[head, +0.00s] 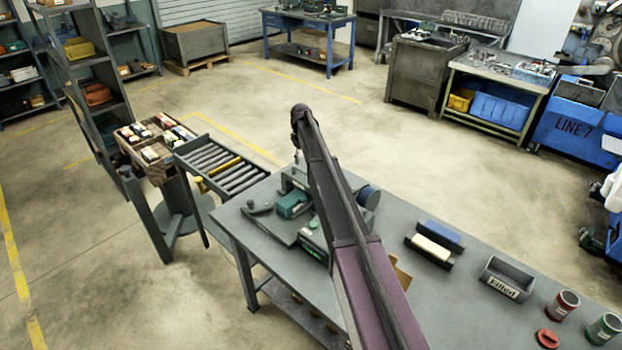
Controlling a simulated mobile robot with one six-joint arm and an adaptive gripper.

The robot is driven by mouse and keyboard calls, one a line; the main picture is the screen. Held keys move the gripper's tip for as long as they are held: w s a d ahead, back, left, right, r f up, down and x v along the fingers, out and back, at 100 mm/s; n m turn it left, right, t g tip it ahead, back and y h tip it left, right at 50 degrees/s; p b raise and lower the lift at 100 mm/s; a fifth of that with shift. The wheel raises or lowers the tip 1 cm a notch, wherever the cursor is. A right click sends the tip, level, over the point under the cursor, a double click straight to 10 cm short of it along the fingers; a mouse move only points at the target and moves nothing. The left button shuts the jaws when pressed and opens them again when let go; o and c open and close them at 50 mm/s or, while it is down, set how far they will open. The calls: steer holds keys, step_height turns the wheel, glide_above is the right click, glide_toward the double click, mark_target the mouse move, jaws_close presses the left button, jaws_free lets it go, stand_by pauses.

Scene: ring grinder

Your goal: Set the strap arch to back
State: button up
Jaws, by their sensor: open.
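The ring grinder (293,204) stands on the grey workbench (400,280), left of the picture's middle in the head view. It has a teal block, a dark base, green marks on a low front box (313,238) and a round dark blue drum (369,196) at its right. My arm crosses in front of it and hides its middle. I cannot clearly pick out the strap arch or tell which way it is set. My arm's far end shows above and behind the grinder, but my gripper's fingers are not visible.
A roller conveyor (225,165) adjoins the bench at left, with a crate of boxes (155,145) beyond. On the right are a holder with blue and cream blocks (434,246), a "Fitted" tray (506,279), and red (562,305) and green (604,329) cups. Open floor lies behind.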

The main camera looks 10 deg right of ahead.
steer(key=shift+r+p, duration=4.05)
steer(key=shift+r, duration=0.4)
steer(key=s+f+m+b, duration=0.1)
steer(key=s+f+b, duration=0.3)
steer(key=s, duration=0.4)
steer(key=s+f+m+b, duration=0.1)
steer(key=s+f+b, duration=0.3)
steer(key=s, duration=0.4)
steer(key=shift+s+m, duration=0.3)
steer(key=shift+s, duration=0.05)
steer(key=s+f+m+b, duration=0.2)
steer(key=s+f+b, duration=0.2)
steer(key=s, duration=1)
steer(key=s+f+m+b, duration=0.2)
steer(key=s+f+b, duration=0.2)
steer(key=s, duration=1.1)
steer(key=shift+f+m, duration=0.2)
steer(key=shift+m, duration=0.1)
steer(key=shift+d, duration=0.1)
